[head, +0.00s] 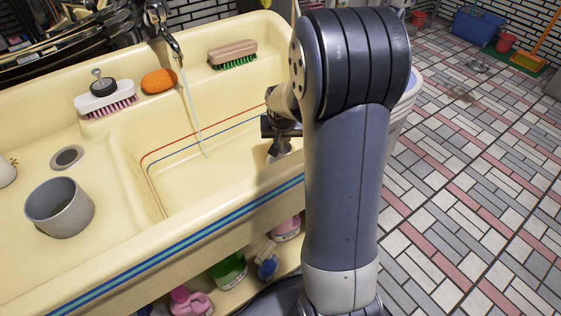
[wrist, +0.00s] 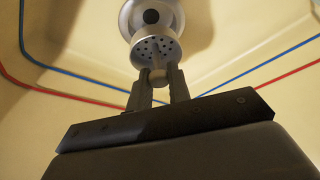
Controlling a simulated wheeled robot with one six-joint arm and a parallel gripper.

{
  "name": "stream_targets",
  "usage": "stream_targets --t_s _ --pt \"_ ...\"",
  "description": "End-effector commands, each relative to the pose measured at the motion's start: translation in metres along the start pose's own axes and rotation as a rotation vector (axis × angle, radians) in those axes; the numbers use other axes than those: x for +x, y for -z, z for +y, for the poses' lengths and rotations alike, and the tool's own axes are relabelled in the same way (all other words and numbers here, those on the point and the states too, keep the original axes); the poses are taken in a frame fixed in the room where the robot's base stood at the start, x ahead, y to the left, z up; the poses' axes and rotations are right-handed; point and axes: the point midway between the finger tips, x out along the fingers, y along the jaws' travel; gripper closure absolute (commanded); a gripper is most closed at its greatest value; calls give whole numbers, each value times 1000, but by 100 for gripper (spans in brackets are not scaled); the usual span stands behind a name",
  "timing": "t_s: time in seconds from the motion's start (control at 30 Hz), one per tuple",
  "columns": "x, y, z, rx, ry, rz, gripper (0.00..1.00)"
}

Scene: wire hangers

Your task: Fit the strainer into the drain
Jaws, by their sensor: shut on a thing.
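In the wrist view, my gripper (wrist: 158,84) is shut on the small knob of the metal strainer (wrist: 155,52). The strainer's perforated face shows just beyond the fingertips. A round silver fitting with a dark centre, which looks like the drain (wrist: 150,16), lies behind the strainer at the top edge. The two overlap in this view, so I cannot tell whether they touch. In the head view, my gripper (head: 279,148) is low in the cream sink basin (head: 185,170) at its right end. My arm hides part of that end, and I cannot make out strainer or drain there.
A thin water stream (head: 191,110) falls from the tap (head: 163,30) into the basin. A brush (head: 232,55), an orange sponge (head: 159,80) and a white brush (head: 105,98) lie on the back ledge. A grey cup (head: 60,208) stands left. Bottles (head: 229,271) sit below.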

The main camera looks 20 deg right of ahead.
Motion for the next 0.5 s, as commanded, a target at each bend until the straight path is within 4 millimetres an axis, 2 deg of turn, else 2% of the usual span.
stream_targets --t_s 0.03,0.27,0.5 --pt "11 -5 0 0 0 -2 100" --pt "28 -12 0 -1 0 -1 100" --pt "57 -24 0 -1 0 -1 100"
